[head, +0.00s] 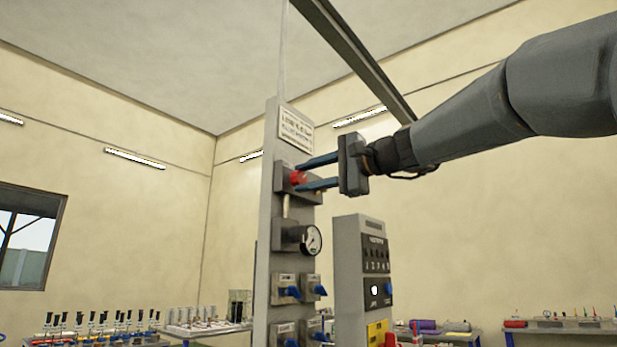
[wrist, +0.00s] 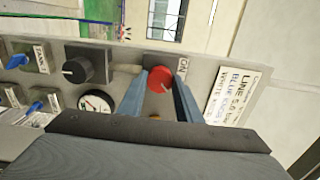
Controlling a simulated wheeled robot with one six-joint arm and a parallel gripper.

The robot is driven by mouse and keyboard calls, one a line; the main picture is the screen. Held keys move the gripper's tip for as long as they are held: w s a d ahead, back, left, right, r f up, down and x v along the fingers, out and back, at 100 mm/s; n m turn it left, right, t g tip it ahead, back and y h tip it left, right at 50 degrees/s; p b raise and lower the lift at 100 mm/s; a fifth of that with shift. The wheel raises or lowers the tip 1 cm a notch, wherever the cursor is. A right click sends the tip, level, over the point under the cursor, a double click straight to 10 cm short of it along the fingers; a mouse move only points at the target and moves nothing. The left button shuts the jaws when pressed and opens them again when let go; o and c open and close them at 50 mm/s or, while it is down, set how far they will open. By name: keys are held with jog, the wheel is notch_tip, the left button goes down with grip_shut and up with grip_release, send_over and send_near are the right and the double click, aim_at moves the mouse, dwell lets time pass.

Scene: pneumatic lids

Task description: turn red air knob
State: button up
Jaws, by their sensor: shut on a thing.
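The red air knob (head: 298,178) sits near the top of a tall grey panel (head: 270,200). My gripper (head: 300,177) reaches in from the right, with one blue finger above the knob and one below it. In the wrist view the red knob (wrist: 159,80) lies between the two blue fingertips (wrist: 160,85), and the gripper is shut on it. The exact contact points are partly hidden by the fingers.
Below the knob are a pressure gauge (head: 311,240) and several blue valve handles (head: 292,292). A white sign (head: 296,128) is above. A second grey panel (head: 347,270) stands at the right. Tables with small parts (head: 200,325) stand behind.

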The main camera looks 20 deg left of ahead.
jog(key=o, duration=1)
jog(key=shift+o, duration=0.2)
jog(key=b+v, duration=0.2)
jog(key=v, duration=0.5)
jog(key=shift+s+d, duration=0.2)
jog(key=shift+d, duration=0.15)
